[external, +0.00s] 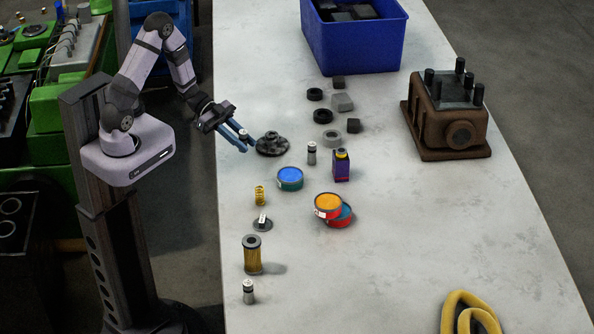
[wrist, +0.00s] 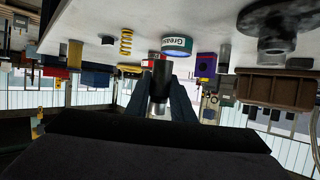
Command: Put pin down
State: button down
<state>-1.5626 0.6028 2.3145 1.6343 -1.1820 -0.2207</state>
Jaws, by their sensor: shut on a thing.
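My gripper (external: 238,139) has blue fingers and is shut on a small pin (external: 243,134), a silver cylinder with a dark band. It is near the left edge of the grey table (external: 400,230), just left of a dark flanged part. In the wrist view, which looks upside down, the pin (wrist: 160,84) stands between the two dark blue fingers (wrist: 160,108). The fingers hide part of it. I cannot tell exactly how high it is above the table. Two similar silver cylinders stand on the table, one at the middle (external: 311,154) and one at the front (external: 248,292).
The dark flanged part (external: 272,145) is close right of my gripper. Blue tin (external: 290,178), orange tin (external: 327,205), purple box (external: 341,167), spring (external: 259,195) and filter (external: 252,256) stand nearby. A blue crate (external: 355,45) and brown housing (external: 448,120) are farther off.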

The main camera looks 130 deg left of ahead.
jog(key=shift+r, duration=0.85)
jog(key=w+d+f+m+h, duration=0.1)
jog(key=w+d+h, duration=0.1)
jog(key=w+d, duration=0.1)
jog(key=w+d+f+m+h, duration=0.1)
jog(key=w+d+m+h, duration=0.1)
jog(key=d, duration=0.3)
jog(key=w+d+f+m+g+h, duration=0.1)
jog(key=w+d+f+m, duration=0.1)
jog(key=w+d, duration=0.2)
jog(key=shift+w+d+h, duration=0.25)
jog(key=shift+d+h, duration=0.15)
jog(key=shift+d, duration=0.05)
jog(key=w+d+m+h, duration=0.1)
jog(key=d, duration=0.2)
jog(key=d+f+m+g+h, duration=0.1)
jog(key=d, duration=0.2)
jog(key=w+d+f+m+g+h, duration=0.1)
jog(key=d, duration=0.2)
jog(key=shift+w+d+f, duration=0.25)
jog(key=shift+w+d, duration=0.05)
jog(key=shift+w, duration=0.05)
jog(key=d+f+m+g+h, duration=0.2)
jog(key=d, duration=0.6)
jog(key=shift+m, duration=0.3)
jog(key=shift+r, duration=0.15)
